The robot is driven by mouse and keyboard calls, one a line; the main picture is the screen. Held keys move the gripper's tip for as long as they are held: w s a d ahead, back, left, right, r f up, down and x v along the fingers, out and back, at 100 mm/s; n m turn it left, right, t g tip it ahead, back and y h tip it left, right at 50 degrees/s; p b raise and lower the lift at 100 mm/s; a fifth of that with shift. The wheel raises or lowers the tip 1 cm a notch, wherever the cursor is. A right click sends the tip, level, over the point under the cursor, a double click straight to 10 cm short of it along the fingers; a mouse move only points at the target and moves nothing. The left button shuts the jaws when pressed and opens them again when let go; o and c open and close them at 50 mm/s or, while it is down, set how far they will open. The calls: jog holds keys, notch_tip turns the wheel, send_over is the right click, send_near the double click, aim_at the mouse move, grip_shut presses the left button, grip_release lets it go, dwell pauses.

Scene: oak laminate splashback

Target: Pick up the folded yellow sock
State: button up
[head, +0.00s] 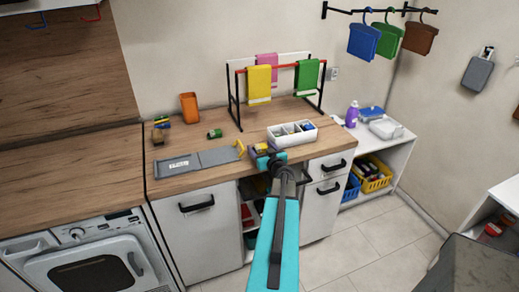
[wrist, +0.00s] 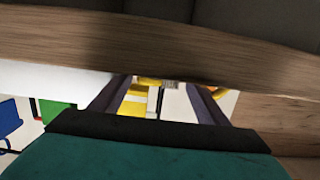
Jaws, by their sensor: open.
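A small yellow bundle (head: 259,147), which looks like the folded yellow sock, lies near the front edge of the worktop in the head view, just beyond my gripper. It is small and partly hidden there, so its shape and fold are unclear. My gripper (head: 263,154) is at the worktop's front edge, left of the white divided tray. In the wrist view my gripper (wrist: 156,98) shows two dark fingers spread apart, with nothing clearly held. Yellow patches show between and beside the fingers, but I cannot tell whether any is the sock.
The white divided tray (head: 292,138) holds several small items. A grey folding board (head: 185,163) lies left of my gripper. A drying rack (head: 235,100) with coloured cloths stands behind. The wooden worktop edge (wrist: 150,38) crosses the wrist view closely. Bare worktop (head: 90,175) lies far left.

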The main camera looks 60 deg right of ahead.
aim_at(258, 144)
jog(key=shift+w+d, duration=0.1)
dwell(0.3)
jog(key=shift+p+x, duration=0.6)
jog(key=shift+x, duration=0.6)
jog(key=shift+p+x, duration=0.3)
jog(key=shift+x, duration=0.95)
jog(key=shift+c, duration=0.4)
jog(key=c, duration=0.7)
